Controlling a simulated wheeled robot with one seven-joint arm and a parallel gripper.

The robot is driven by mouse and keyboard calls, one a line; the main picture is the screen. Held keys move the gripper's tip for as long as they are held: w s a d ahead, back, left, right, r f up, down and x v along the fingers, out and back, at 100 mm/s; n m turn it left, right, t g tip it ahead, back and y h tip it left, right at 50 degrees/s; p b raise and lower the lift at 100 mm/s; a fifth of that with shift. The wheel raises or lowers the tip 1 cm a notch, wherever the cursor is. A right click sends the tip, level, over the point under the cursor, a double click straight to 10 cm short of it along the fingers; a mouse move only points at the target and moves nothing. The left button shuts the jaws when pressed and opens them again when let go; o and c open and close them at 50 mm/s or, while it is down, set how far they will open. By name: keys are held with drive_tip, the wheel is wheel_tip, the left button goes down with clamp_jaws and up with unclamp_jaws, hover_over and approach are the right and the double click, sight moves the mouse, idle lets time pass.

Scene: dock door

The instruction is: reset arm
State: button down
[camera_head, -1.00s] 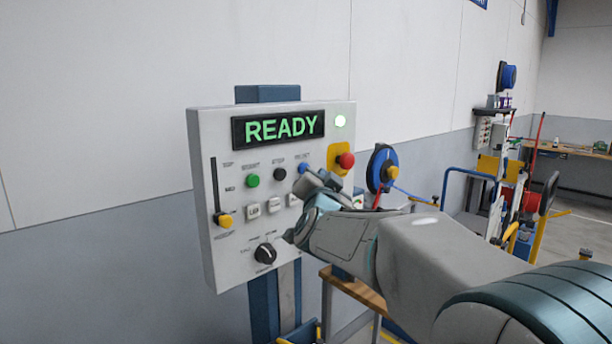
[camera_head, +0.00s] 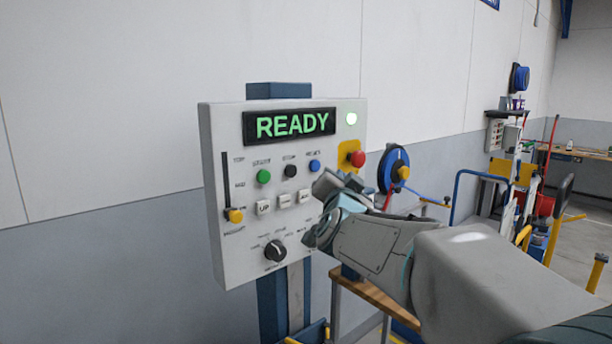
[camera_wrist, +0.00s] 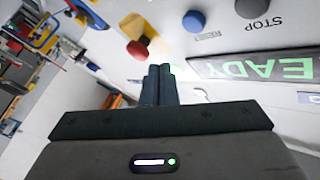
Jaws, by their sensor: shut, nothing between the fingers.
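My gripper (camera_wrist: 158,82) is shut and empty in the wrist view, its two dark fingers side by side in front of the control panel. In the head view my arm reaches in from the lower right, with its wrist at the panel's right side. The fingertips are hard to make out in the head view.
The panel also has a green button (camera_head: 264,176), a black button (camera_head: 291,171), a black rotary knob (camera_head: 275,250) and a yellow-handled slider (camera_head: 234,216). A blue hose reel (camera_head: 392,170) and a wooden bench (camera_head: 375,296) stand right of it. The wall left is bare.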

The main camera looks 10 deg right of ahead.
drive_tip(key=s+a+f+n+g+y, duration=0.2)
drive_tip(key=s+f+n+g+y, duration=0.15)
drive_tip(key=s+f, duration=0.35)
drive_tip(key=s+a+f+n+g+y, duration=0.1)
drive_tip(key=s+f+n+g+y, duration=0.25)
drive_tip(key=f, duration=0.55)
drive_tip(key=s+d+f+n+g+h, duration=0.1)
drive_tip(key=s+f+g, duration=0.3)
drive_tip(key=s, duration=0.6)
drive_tip(key=s+d+f+n+g+h, duration=0.1)
drive_tip(key=s+d+f+g+h, duration=0.1)
drive_tip(key=s+f+g, duration=0.3)
drive_tip(key=s+f, duration=0.3)
drive_tip(key=s, duration=0.2)
drive_tip(key=shift+s+f, duration=0.35)
